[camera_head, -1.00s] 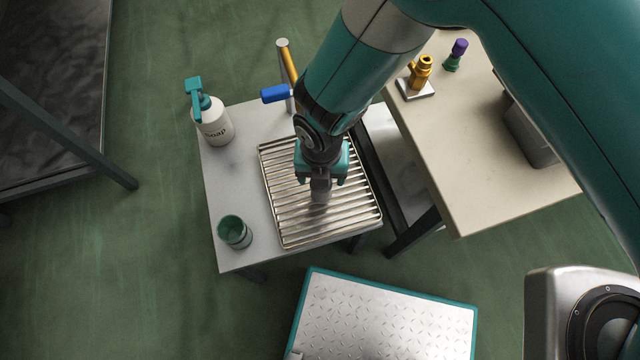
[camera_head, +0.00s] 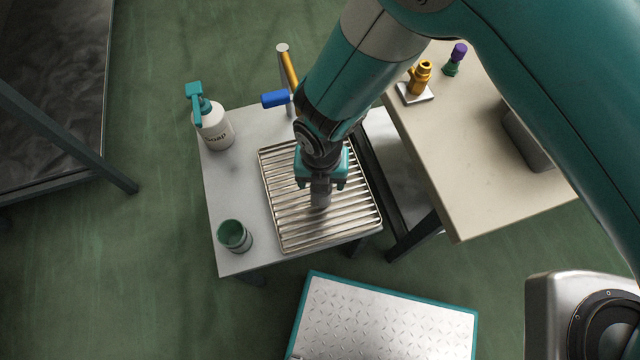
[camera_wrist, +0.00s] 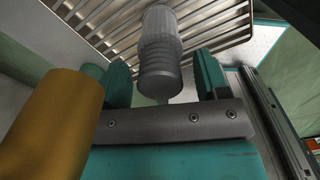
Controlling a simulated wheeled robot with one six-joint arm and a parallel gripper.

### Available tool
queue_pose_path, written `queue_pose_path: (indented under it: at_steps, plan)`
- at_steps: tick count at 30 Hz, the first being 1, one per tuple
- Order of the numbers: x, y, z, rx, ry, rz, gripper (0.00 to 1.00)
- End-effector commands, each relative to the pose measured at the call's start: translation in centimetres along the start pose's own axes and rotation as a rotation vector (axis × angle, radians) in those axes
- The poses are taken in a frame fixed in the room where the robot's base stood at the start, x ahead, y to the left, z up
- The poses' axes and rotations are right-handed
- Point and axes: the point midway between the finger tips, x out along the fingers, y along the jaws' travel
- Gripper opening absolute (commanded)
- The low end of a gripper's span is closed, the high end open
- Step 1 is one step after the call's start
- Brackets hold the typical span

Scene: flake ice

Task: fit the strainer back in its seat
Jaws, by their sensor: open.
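My gripper (camera_head: 321,178) points down over the wire drain rack (camera_head: 290,234). Its two teal fingers stand apart in the wrist view (camera_wrist: 163,82). A grey ribbed cylinder, which looks like the strainer (camera_wrist: 160,40), lies between the fingertips or just beyond them, with a visible gap on each side. It shows as a small grey piece below my gripper in the head view (camera_head: 320,193). Whether it rests on the rack is unclear. A brass fitting with an open round top (camera_head: 421,72) stands on a plate on the beige table; I cannot tell if it is the seat.
A purple-and-green piece (camera_head: 455,58) and a grey bin (camera_head: 527,135) are on the beige table (camera_head: 470,170). A metal-topped platform (camera_head: 385,318) is in front.

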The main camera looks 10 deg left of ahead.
Motion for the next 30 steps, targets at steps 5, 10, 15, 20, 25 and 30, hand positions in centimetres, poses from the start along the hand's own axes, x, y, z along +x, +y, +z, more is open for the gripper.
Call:
queue_pose_path:
  at_steps: [5,10,15,20,25,30]
  plan:
    - [0.00,0.00,0.01,0.000,0.000,0.000,0.68]
    - [0.00,-0.01,0.01,0.000,0.000,0.000,0.41]
    - [-0.04,0.01,0.02,0.000,0.000,0.000,0.01]
    - [-0.11,0.00,0.02,0.000,0.000,0.000,0.00]
    - [-0.34,0.00,0.02,0.000,0.000,0.000,0.00]
    - [-0.59,0.00,0.02,0.000,0.000,0.000,0.00]
